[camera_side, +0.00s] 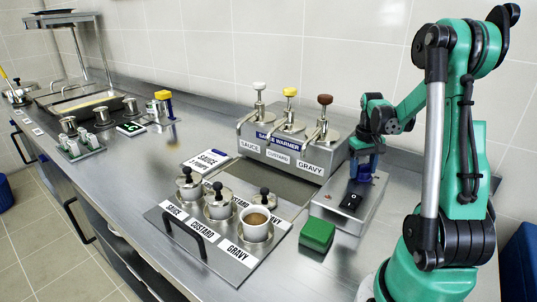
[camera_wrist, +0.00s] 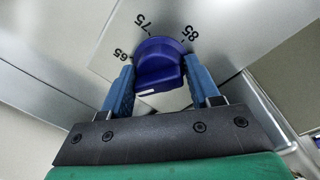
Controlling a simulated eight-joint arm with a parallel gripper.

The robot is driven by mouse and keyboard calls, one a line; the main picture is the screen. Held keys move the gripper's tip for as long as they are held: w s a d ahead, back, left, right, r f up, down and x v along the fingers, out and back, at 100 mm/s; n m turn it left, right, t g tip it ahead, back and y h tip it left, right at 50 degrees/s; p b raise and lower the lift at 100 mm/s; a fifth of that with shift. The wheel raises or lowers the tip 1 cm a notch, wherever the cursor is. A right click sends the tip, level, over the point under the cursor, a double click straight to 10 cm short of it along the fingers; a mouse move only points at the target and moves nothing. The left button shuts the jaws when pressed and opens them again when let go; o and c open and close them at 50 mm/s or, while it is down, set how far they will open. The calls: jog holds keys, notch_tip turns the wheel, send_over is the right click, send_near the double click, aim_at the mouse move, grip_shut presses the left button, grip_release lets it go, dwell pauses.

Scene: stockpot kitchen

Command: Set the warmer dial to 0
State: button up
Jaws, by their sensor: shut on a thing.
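The blue warmer dial (camera_wrist: 160,62) is in the wrist view, on a pale plate marked 65, 75 and 85 around its far side. No 0 mark shows there, and I cannot tell which mark the dial points to. My gripper (camera_wrist: 160,88) has its two blue fingers on either side of the dial's grip and is shut on it. In the side view my gripper (camera_side: 367,166) reaches down onto the steel control box (camera_side: 328,208), where the dial is mostly hidden by the fingers. A black switch (camera_side: 351,201) sits in front of it.
The sauce warmer (camera_side: 270,150) with three pump pots stands left of the box. A green block (camera_side: 317,235) lies close in front. A tray (camera_side: 203,262) with lidded pots and a filled cup is front left. The counter further left holds small containers and a scale.

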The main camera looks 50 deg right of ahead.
aim_at(363, 164)
jog(key=n, duration=0.5)
jog(key=shift+a+n, duration=0.1)
jog(key=shift+n, duration=0.2)
dwell(0.4)
jog(key=o, duration=1.3)
jog(key=shift+c, duration=0.2)
jog(key=shift+r, duration=0.1)
jog(key=shift+a+r, duration=0.2)
jog(key=shift+r, duration=2.5)
